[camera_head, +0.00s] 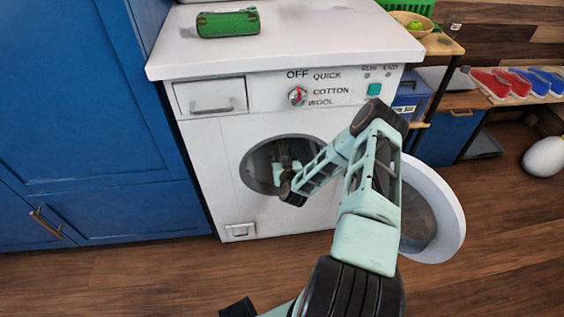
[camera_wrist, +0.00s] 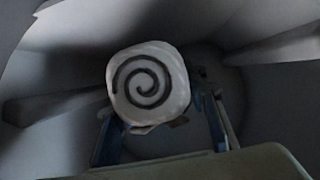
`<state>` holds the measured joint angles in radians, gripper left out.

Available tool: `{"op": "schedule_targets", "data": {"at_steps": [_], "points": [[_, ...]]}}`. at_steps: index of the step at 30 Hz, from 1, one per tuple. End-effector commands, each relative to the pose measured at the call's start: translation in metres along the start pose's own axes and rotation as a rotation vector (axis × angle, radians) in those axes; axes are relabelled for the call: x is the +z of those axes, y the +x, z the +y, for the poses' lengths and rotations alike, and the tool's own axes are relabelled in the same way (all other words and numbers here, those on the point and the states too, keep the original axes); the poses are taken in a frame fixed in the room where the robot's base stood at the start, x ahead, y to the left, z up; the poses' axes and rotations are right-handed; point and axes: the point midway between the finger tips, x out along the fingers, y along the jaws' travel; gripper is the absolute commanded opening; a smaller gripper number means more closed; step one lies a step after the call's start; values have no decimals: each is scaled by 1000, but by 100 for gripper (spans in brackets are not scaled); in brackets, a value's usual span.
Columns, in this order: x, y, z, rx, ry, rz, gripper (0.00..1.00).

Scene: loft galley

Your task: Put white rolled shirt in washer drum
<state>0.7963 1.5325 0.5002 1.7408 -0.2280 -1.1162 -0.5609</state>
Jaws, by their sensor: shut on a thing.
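The white rolled shirt (camera_wrist: 150,88) shows in the wrist view, end-on, with a dark spiral on its face. My gripper (camera_wrist: 163,130) is shut on it, with a finger on each side. Around them are the grey walls of the washer drum (camera_wrist: 60,60), so the shirt is inside the drum. In the head view my arm reaches through the round opening of the washer (camera_head: 220,170), and my gripper (camera_head: 284,165) is partly in shadow there. The shirt cannot be made out in the head view. The washer door (camera_head: 447,205) stands open to the right. Whether the shirt touches the drum wall is unclear.
A green case (camera_head: 228,22) lies on the washer's white top. Blue cabinets (camera_head: 80,100) stand at the left. At the right are a fruit bowl (camera_head: 408,24), a shelf with coloured items (camera_head: 515,82) and a white rounded object (camera_head: 544,157). The wooden floor in front is clear.

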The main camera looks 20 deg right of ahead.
Motion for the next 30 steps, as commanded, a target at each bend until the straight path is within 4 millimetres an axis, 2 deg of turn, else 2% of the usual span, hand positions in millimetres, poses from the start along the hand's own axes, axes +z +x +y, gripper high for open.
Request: {"op": "schedule_targets", "data": {"at_steps": [1,4,16,17,21,30], "points": [[11,4,0,2,2,-2,12],[25,9,0,1,1,-2,12],[30,12,0,0,-2,0,12],[29,12,0,0,-1,-1,43],[28,11,0,0,-1,-1,57],[27,11,0,1,0,-1,57]]}}
